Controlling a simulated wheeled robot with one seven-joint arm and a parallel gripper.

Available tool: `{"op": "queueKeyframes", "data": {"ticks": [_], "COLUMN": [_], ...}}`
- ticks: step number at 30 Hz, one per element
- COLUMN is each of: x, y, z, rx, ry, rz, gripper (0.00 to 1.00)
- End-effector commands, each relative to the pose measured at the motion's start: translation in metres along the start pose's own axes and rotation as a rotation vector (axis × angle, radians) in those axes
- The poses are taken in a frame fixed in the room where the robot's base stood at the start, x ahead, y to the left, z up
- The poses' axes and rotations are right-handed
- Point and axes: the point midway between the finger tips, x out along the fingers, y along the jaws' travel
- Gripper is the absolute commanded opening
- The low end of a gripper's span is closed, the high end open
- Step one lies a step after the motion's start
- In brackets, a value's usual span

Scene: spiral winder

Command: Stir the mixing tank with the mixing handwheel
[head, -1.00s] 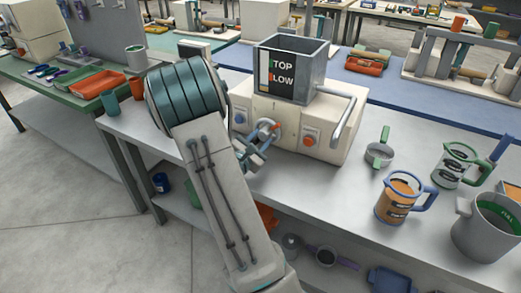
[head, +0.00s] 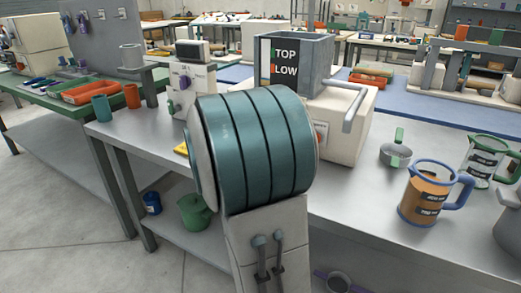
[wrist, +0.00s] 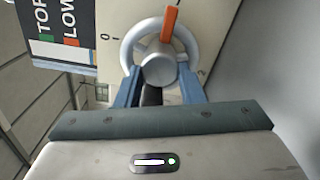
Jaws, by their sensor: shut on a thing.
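The mixing handwheel (wrist: 127,52) is a pale grey wheel with a round hub and an orange mark on its rim, on a cream panel. It fills the top middle of the wrist view. My gripper (wrist: 160,74) is shut on the handwheel, with its blue fingers either side of the hub. The exact contact is partly hidden. The grey mixing tank (head: 319,58), with a black TOP/LOW label, sits on the cream machine. The label also shows turned sideways in the wrist view (wrist: 62,28). In the head view my arm hides the handwheel and my gripper.
A grey bent handle (head: 352,105) sticks out at the machine's right. A small green-handled pot (head: 395,155) and an orange-filled jug (head: 425,195) stand on the bench to the right. A cream control box (head: 190,80) with knobs stands behind my arm to the left.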

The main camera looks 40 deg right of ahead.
Motion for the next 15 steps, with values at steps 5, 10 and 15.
{"op": "queueKeyframes", "data": {"ticks": [5,10,15], "x": [-0.0009,-0.0008,-0.0007], "y": [-0.0044,-0.0019,-0.0004], "z": [-0.0029,-0.0023,-0.002], "rx": [0.081,0.127,0.15], "ry": [0.004,0.004,0.005], "rz": [0.0,0.0,-0.001], "gripper": [0.12,0.12,0.12]}}
